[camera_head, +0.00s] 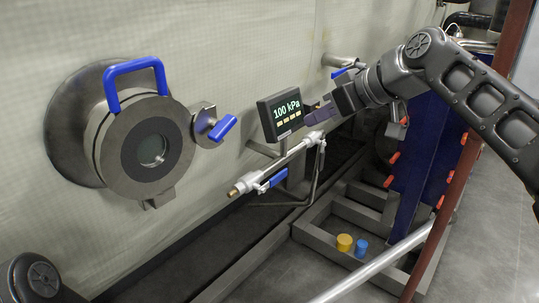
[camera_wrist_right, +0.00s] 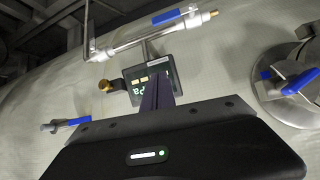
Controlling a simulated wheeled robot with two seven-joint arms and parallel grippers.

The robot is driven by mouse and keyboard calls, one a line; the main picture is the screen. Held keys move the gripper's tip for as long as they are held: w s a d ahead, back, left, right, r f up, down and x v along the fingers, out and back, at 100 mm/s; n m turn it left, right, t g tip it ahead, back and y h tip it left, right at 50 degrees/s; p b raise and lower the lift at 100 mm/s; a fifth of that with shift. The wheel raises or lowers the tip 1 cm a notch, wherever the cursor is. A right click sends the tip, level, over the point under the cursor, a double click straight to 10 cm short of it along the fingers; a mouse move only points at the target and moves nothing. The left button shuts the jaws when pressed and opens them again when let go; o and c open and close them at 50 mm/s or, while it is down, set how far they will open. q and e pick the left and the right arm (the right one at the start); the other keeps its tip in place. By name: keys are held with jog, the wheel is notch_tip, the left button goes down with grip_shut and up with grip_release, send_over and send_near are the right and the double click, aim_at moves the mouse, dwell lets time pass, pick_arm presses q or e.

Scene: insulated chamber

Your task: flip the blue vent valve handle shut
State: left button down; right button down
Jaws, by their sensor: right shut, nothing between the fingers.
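Several blue handles show, and I cannot tell which the task calls the vent valve handle. One blue lever (camera_head: 272,182) lies along the silver pipe (camera_head: 290,163) under the display; in the right wrist view this lever (camera_wrist_right: 166,17) is near the top. A short blue lever (camera_head: 222,128) sits beside the round port. Another blue handle (camera_head: 341,72) sits on a wall stub behind my right gripper; it also shows at the left of the wrist view (camera_wrist_right: 76,121). My right gripper (camera_head: 316,114) is shut and empty, right of the display. My left gripper is out of view.
A pressure display (camera_head: 285,115) reads 100 kPa. The round port (camera_head: 150,150) has a blue U-shaped handle (camera_head: 135,75). A yellow cylinder (camera_head: 344,242) and a blue one (camera_head: 361,247) are by the floor frame (camera_head: 318,238). A reddish post (camera_head: 459,185) stands at right.

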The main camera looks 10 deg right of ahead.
jog(key=s, duration=0.1)
jog(key=f+n+g, duration=0.1)
jog(key=s, duration=0.1)
jog(key=shift+s+a+f+n+g, duration=0.25)
jog(key=shift+s+a+n+g, duration=0.05)
jog(key=shift+s+n+g, duration=0.1)
jog(key=shift+w+f, duration=0.1)
jog(key=p, duration=0.2)
send_over(273, 181)
jog(key=d, duration=0.3)
notch_tip(273, 181, down, 7)
jog(key=f, duration=0.4)
jog(key=shift+w, duration=0.3)
